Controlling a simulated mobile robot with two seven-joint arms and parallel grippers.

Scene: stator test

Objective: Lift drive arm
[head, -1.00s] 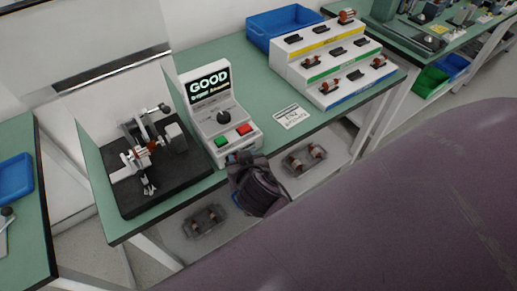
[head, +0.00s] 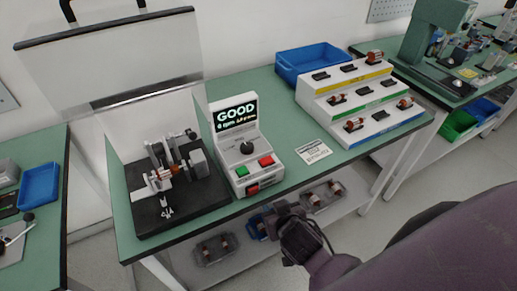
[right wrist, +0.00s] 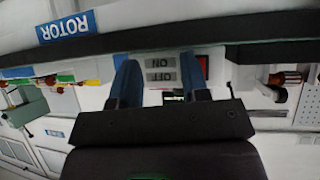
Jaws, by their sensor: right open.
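The test fixture sits on a black base plate (head: 190,205) on the left of the green bench. It holds a rotor with copper windings (head: 158,181) among metal supports. A lever with a dark knob (head: 191,134), which looks like the drive arm, stands at its back right. The console (head: 243,150) beside it shows "GOOD" on its screen. My right gripper (head: 268,220) is below and in front of the console, apart from the fixture. In the right wrist view its blue fingers (right wrist: 160,82) are open and empty, with an ON/OFF label (right wrist: 162,76) visible between them. My left gripper is not in view.
A stepped rack (head: 350,100) with several rotors and a blue bin (head: 312,62) stand to the right. A white card (head: 313,151) lies on the bench. Trays (head: 216,248) sit on the lower shelf.

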